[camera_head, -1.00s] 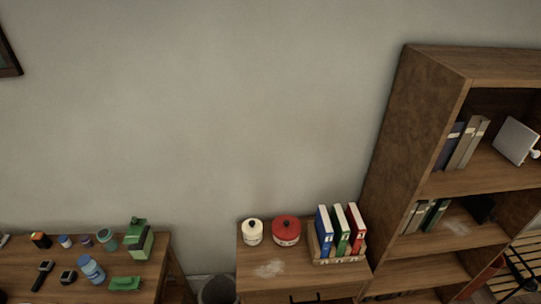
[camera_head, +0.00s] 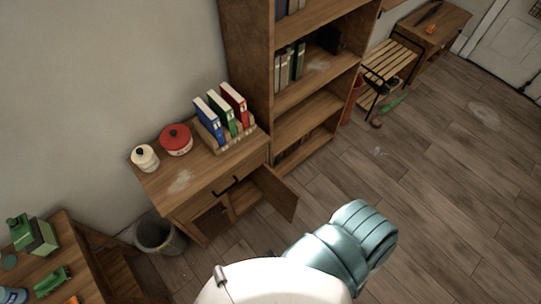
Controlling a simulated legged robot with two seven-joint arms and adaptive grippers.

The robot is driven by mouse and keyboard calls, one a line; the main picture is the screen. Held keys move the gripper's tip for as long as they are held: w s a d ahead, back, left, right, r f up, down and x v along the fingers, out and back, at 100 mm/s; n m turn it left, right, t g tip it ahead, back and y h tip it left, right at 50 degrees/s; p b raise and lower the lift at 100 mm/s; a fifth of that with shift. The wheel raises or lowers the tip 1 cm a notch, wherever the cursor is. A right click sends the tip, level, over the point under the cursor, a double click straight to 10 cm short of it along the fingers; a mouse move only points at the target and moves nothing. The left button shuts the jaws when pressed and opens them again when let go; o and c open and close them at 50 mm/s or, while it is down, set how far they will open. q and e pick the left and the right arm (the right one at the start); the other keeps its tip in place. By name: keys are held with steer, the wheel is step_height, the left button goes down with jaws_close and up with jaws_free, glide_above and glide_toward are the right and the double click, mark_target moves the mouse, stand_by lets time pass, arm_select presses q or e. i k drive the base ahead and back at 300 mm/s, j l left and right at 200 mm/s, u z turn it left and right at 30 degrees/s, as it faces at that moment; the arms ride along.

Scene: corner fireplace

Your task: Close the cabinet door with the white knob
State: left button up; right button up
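A small wooden cabinet (camera_head: 182,187) stands against the wall, with a drawer with a dark handle above two door openings. Its right door (camera_head: 277,191) stands open, swung out toward the room. A panel at the lower left front (camera_head: 211,224) looks like its left door, and I cannot tell whether it is fully shut. No white knob can be made out. A white and teal part of my own body covers the bottom middle. No fingertips of either gripper show.
A white pot (camera_head: 145,158), a red pot (camera_head: 176,140) and a rack of binders (camera_head: 228,118) stand on the cabinet. A bin (camera_head: 158,235) is to its left, a bookshelf (camera_head: 305,127) to its right. The wooden floor (camera_head: 440,200) at right is mostly clear.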

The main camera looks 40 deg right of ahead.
mark_target(278, 193)
steer(key=k+l+u, duration=0.1)
steer(key=l+u, duration=0.25)
steer(key=k+l+u, duration=0.1)
steer(key=l+u, duration=0.3)
steer(key=k+l+u, duration=0.1)
steer(key=k+l, duration=0.2)
steer(key=l, duration=0.25)
steer(key=k+l+u, duration=0.1)
steer(key=k+l, duration=0.2)
steer(key=l, duration=0.2)
steer(key=k+l+u, duration=0.1)
steer(key=k+l, duration=0.25)
steer(key=l, duration=0.15)
steer(key=k+l+u, duration=0.1)
steer(key=k+l, duration=0.25)
steer(key=l, duration=0.15)
